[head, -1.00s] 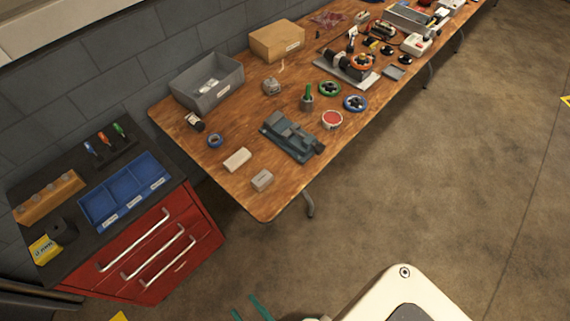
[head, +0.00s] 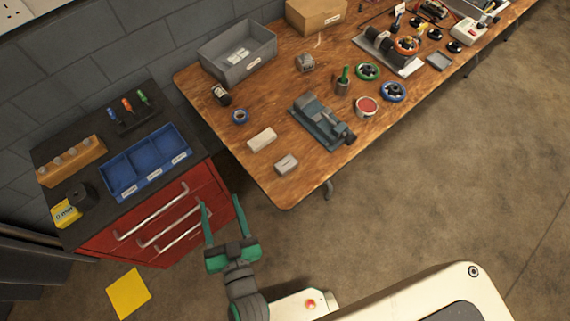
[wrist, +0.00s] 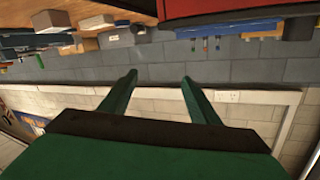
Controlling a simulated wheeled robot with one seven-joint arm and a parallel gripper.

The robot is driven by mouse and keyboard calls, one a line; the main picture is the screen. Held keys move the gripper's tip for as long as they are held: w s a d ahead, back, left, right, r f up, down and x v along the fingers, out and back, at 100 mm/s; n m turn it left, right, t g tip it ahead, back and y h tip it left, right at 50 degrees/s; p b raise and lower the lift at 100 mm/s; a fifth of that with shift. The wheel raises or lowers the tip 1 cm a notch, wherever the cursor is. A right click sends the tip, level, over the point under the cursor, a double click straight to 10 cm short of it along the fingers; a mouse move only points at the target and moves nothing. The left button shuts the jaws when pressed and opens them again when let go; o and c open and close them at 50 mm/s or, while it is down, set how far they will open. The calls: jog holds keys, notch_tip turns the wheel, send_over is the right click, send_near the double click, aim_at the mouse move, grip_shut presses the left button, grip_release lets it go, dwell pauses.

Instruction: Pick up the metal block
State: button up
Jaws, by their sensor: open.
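A small grey block (head: 286,164), which looks like the metal block, lies on the wooden workbench (head: 262,175) near its front left corner. A paler, longer block (head: 262,139) lies just behind it to the left. My green gripper (head: 221,201) is open and empty, in front of the red drawer cabinet, to the left of and below the grey block in the head view. It is well apart from the block. In the wrist view its two fingers (wrist: 159,78) are spread with nothing between them. I cannot make out the grey block in the wrist view.
A grey-blue vise (head: 322,122) stands right of the blocks. The red cabinet (head: 165,222) stands left. Floor in front of the bench is clear.

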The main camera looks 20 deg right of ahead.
jog(key=w+a+r+n+t+y, duration=0.1)
jog(key=w+a+r+n+y, duration=0.4)
jog(key=w+r, duration=0.5)
jog(key=w+a+r+n+y, duration=0.3)
jog(key=w+a+r+y, duration=0.3)
jog(key=w+r, duration=0.4)
jog(key=n+g+h, duration=1.1)
jog(key=n+g, duration=0.6)
jog(key=g, duration=0.1)
send_over(286, 163)
notch_tip(286, 163, down, 19)
jog(key=f, duration=0.4)
jog(key=shift+s+d+f, duration=0.2)
jog(key=shift+f, duration=0.6)
jog(key=shift+w+a+f, duration=0.1)
jog(key=shift+f, duration=1.15)
jog(key=shift+w+a+f, duration=0.1)
jog(key=shift+f, duration=1.1)
jog(key=c, duration=1.3)
